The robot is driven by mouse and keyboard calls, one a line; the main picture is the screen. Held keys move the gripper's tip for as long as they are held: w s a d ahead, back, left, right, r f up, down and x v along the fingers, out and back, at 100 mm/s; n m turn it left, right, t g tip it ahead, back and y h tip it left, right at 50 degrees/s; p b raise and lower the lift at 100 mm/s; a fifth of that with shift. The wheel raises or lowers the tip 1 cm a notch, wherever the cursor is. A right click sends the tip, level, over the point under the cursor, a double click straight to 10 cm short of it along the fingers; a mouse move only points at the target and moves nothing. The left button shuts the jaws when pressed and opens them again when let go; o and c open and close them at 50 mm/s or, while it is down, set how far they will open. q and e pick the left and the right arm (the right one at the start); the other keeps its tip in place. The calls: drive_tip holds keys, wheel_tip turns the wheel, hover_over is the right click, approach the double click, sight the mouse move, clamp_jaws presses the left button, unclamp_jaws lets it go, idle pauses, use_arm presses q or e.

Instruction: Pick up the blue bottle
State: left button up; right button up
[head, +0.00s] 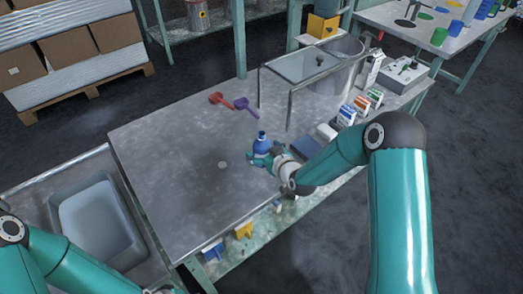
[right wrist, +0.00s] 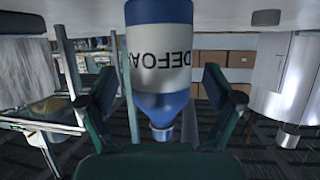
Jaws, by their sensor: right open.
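The blue bottle (head: 262,142) stands upright on the metal table (head: 185,165), near the middle. In the right wrist view, the fingers of the gripper (right wrist: 159,85) are on either side of the bottle, with visible gaps. My left arm shows at the lower left, but its gripper is out of view.
A red scoop (head: 216,98) and a purple scoop (head: 245,104) lie farther back. A clear-panelled frame (head: 305,68) and a metal pot (head: 343,72) stand at the back right. Several small cartons (head: 360,103) are to the right. The table's left part is mostly clear.

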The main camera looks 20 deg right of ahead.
drive_tip(key=shift+w+a+f, duration=0.2)
drive_tip(key=shift+w+f, duration=0.05)
drive_tip(key=shift+w, duration=0.35)
drive_tip(key=shift+r, duration=0.15)
drive_tip(key=c, duration=1.5)
